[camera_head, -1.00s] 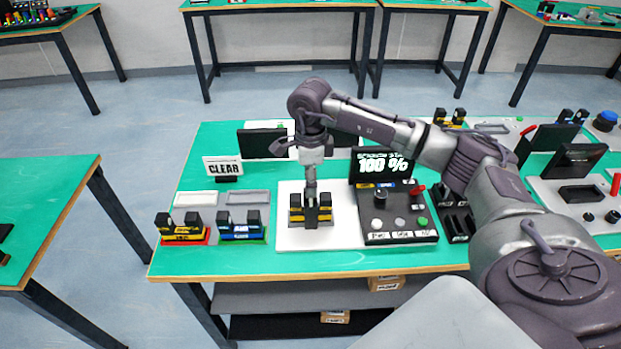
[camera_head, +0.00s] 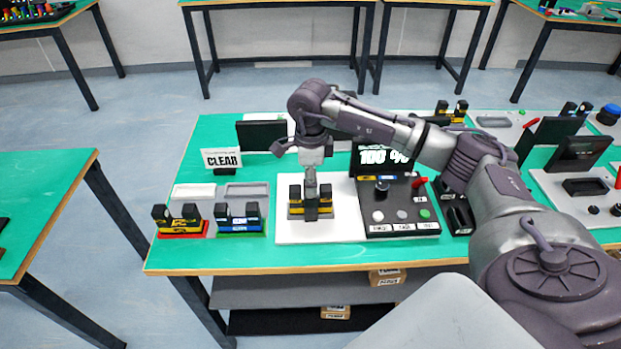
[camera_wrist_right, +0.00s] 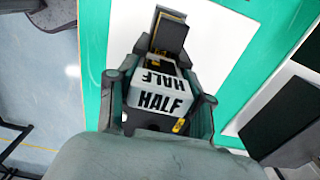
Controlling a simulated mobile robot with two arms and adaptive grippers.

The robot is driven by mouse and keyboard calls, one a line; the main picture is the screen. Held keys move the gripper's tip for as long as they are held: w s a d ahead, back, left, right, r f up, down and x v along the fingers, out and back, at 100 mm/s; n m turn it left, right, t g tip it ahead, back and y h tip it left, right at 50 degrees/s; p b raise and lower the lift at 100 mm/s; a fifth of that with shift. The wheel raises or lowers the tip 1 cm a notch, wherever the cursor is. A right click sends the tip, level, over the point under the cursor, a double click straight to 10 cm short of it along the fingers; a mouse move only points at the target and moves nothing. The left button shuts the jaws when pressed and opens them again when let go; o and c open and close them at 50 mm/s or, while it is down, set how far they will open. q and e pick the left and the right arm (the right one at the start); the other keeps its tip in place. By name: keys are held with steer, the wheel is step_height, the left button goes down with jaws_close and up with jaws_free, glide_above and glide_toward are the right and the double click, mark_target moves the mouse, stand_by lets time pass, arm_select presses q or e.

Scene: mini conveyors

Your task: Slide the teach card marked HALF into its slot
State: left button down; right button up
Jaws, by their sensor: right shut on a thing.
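In the right wrist view, the white card marked HALF (camera_wrist_right: 163,101) is between the fingers of my right gripper (camera_wrist_right: 160,108), which is shut on it. The lettering shows on two faces of the white piece. In the head view, my right gripper (camera_head: 311,205) points down over the white board, in front of a small black and yellow unit (camera_head: 297,200). The card cannot be made out there. A black control box (camera_head: 400,215) with a screen reading 100 % (camera_head: 380,157) stands to the right. I cannot tell which opening is the card's slot. My left gripper is out of view.
Two more small units, one red-based (camera_head: 182,222) and one blue (camera_head: 238,218), stand left of the white board (camera_head: 340,225). The green bench's front left corner (camera_head: 165,258) is bare.

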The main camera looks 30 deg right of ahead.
steer(key=shift+f, duration=0.35)
steer(key=o, duration=1.2)
steer(key=shift+r, duration=0.1)
step_height(320, 180, up, 12)
